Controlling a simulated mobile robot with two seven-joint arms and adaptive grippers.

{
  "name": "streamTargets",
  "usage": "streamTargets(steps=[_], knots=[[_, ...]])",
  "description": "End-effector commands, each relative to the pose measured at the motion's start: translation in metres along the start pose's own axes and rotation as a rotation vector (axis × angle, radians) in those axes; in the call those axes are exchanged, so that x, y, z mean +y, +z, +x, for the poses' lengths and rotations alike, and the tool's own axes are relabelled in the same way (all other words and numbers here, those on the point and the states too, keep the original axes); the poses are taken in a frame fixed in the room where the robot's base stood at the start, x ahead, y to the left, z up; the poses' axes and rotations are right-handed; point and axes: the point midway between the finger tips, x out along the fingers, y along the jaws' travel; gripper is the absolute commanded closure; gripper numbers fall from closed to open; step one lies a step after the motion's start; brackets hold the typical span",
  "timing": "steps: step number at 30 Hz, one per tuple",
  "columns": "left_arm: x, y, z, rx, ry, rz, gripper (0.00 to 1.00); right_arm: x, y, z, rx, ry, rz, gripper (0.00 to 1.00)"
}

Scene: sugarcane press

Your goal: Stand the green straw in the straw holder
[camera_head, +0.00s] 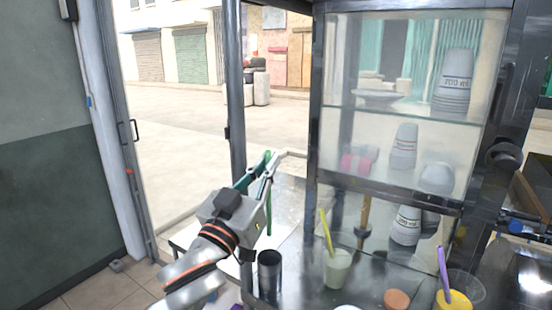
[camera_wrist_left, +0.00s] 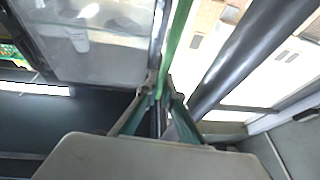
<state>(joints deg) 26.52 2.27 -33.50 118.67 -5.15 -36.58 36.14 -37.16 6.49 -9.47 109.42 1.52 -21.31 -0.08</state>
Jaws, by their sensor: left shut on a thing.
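The green straw (camera_head: 269,214) is upright in the head view, its lower part hanging below my left gripper (camera_head: 264,172). That gripper is shut on the straw. In the left wrist view the green straw (camera_wrist_left: 179,38) runs up from between the fingertips of my left gripper (camera_wrist_left: 160,98). A dark, open-topped metal cylinder (camera_head: 270,279), which looks like the straw holder, stands on the counter below the gripper. The straw's lower end shows above the cylinder and apart from it. My right gripper is not in view.
A cup with a yellow straw (camera_head: 337,270) stands right of the cylinder. A yellow drink with a purple straw (camera_head: 455,300) is at the lower right. A glass cabinet (camera_head: 410,110) with stacked cups rises behind the counter. A dark post (camera_head: 236,100) stands behind the gripper.

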Motion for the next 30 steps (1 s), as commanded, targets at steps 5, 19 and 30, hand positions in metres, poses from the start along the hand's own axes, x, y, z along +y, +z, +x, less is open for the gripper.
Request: streamTargets(steps=[5, 19, 30], knots=[[0.0, 0.002, -0.001, 0.004, 0.0, 0.001, 0.99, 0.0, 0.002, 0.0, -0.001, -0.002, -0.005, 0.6], [0.0, 0.04, -0.015, 0.006, 0.0, 0.002, 0.99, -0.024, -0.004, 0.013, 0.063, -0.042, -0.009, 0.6], [-0.001, 0.052, -0.02, 0.004, -0.001, 0.001, 0.99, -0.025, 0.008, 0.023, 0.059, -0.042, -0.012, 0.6]])
